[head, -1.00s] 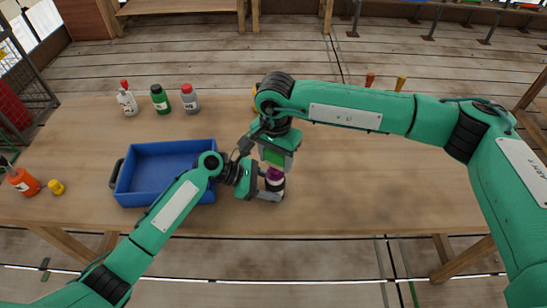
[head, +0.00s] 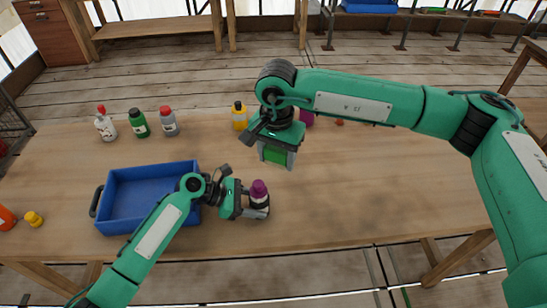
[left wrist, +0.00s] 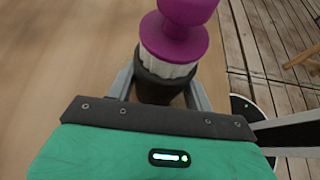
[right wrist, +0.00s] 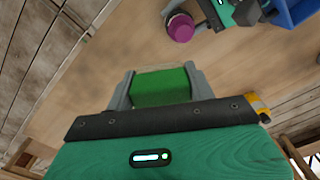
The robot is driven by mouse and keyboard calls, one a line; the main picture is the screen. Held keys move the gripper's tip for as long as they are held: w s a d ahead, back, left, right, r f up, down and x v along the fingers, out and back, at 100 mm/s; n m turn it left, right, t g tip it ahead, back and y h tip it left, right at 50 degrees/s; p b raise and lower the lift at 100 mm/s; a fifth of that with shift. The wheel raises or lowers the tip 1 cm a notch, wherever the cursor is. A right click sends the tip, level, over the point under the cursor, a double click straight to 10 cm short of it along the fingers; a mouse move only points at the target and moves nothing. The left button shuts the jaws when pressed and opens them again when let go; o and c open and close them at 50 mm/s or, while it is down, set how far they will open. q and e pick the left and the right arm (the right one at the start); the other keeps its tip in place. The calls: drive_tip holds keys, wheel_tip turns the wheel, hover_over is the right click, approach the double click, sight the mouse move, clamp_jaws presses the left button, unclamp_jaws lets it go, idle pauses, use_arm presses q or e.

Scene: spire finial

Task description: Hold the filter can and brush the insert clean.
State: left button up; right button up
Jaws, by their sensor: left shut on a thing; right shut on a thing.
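The filter can (left wrist: 158,88) is dark, with a white ribbed insert (left wrist: 167,54) and a purple knob (left wrist: 172,22) standing up from it. My left gripper (head: 256,206) is shut around the can, low over the near part of the table. The purple knob also shows in the head view (head: 259,188) and the right wrist view (right wrist: 180,28). My right gripper (head: 277,160) is shut on a green block (right wrist: 161,87), which looks like the brush; I see no bristles. It is above and behind the can, apart from it.
A blue tray (head: 103,215) lies left of the can, partly behind my left arm. Bottles in white (head: 105,126), green (head: 139,125), grey (head: 169,123) and yellow (head: 239,118) stand along the back. A purple object (head: 307,118) is partly hidden by my right arm.

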use_arm(q)
drive_tip(key=o, duration=0.8)
drive_tip(key=shift+o, duration=0.2)
drive_tip(key=shift+a, duration=0.15)
drive_tip(key=v, duration=1.1)
drive_tip(key=shift+a+r, duration=0.2)
drive_tip(key=shift+a, duration=0.15)
